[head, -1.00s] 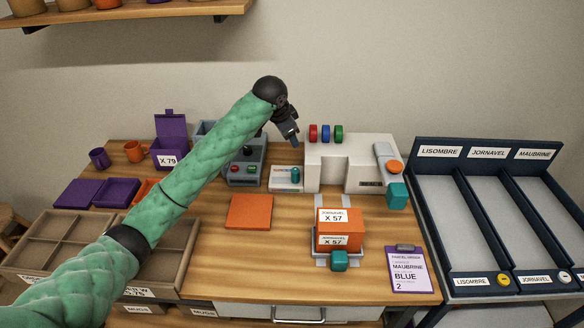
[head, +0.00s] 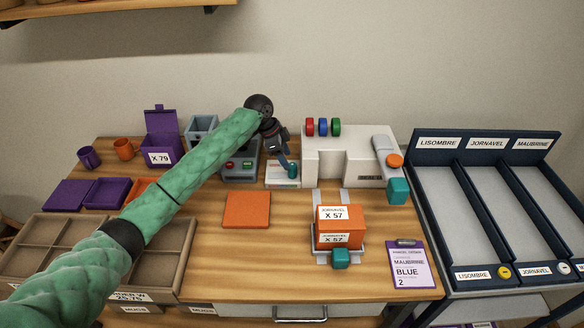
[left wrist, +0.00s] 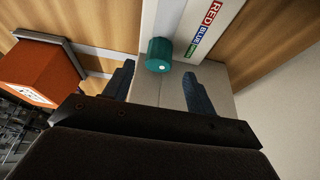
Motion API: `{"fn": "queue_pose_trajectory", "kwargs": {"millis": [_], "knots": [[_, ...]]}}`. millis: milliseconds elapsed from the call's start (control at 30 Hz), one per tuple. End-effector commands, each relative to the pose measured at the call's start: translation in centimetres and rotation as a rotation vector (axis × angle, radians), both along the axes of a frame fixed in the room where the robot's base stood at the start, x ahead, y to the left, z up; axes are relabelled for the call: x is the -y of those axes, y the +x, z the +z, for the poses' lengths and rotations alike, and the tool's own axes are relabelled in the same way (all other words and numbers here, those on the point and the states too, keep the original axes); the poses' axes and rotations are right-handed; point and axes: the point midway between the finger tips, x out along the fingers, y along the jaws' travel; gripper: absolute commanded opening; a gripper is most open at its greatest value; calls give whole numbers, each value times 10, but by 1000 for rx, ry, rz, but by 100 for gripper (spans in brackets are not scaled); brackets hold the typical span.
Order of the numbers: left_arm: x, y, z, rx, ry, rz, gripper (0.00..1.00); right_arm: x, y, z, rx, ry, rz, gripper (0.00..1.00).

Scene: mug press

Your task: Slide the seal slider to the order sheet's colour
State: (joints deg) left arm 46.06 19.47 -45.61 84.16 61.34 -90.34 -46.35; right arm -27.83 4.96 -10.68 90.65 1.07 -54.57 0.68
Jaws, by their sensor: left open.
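The seal slider's teal knob (head: 292,170) stands at the right end of a small white plate (head: 272,181), left of the white press (head: 312,166). In the left wrist view the knob (left wrist: 159,55) shows between the spread fingers of my left gripper (left wrist: 158,72), apart from both. A strip reading RED, BLUE, GREEN (left wrist: 200,34) runs beside it. The knob appears nearest the GREEN end; its exact setting is unclear. In the head view my left gripper (head: 288,163) is open just above the knob. The purple order sheet (head: 410,268) reads MAUBRINE, BLUE, 2. My right gripper is out of view.
Red, blue and green pieces (head: 322,127) stand on the press. An orange box labelled X 57 (head: 339,227) sits in front, with an orange square (head: 246,210) to its left. A grey box with buttons (head: 240,168) stands close left of the slider. Labelled lanes (head: 480,210) lie right.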

Motion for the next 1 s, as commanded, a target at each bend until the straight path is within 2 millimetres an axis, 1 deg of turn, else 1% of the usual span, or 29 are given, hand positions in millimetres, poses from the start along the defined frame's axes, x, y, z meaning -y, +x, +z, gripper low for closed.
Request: {"fn": "queue_pose_trajectory", "kwargs": {"millis": [200,400,600,833,867,1000], "knots": [[12,-1,-27,-3,0,1,56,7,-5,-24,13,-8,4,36],[21,0,-48,-1,0,1,56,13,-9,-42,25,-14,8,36],[24,0,-58,0,1,1,56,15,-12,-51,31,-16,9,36],[24,0,-59,0,0,1,56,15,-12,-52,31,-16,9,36],[24,0,-59,1,0,1,54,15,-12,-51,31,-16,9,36],[24,0,-59,0,0,1,27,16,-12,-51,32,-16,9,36]]}}
